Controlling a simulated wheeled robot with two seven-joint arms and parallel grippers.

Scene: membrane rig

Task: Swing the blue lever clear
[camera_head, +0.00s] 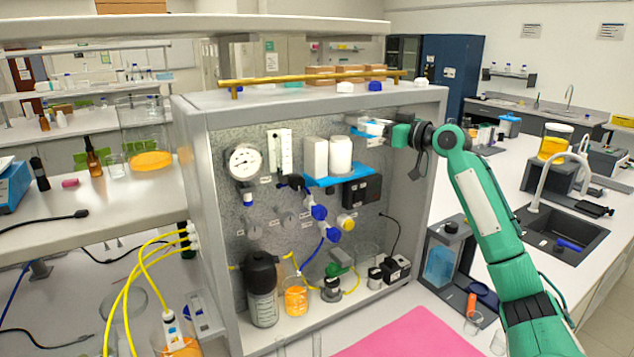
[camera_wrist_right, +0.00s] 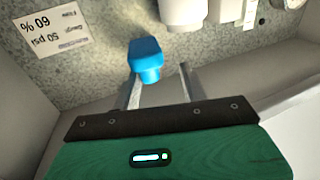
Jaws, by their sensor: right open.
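The blue lever (camera_wrist_right: 146,58) shows in the right wrist view, in front of the speckled back panel of the rig. My right gripper (camera_wrist_right: 160,82) is open. Its left finger is close to the lever's lower end, and the right finger is apart from it. I cannot tell whether the left finger touches the lever. In the head view my right gripper (camera_head: 368,128) reaches into the upper right of the rig cabinet, and a small blue part (camera_head: 360,133) shows by its fingers. My left gripper is not in view.
White cylinders (camera_head: 340,155) stand on a blue shelf (camera_head: 322,182) left of and below my gripper. The cabinet's right wall (camera_head: 425,190) is close beside my wrist. A gauge (camera_head: 243,162), blue-handled valves (camera_head: 319,212) and a dark bottle (camera_head: 262,290) are further left and lower.

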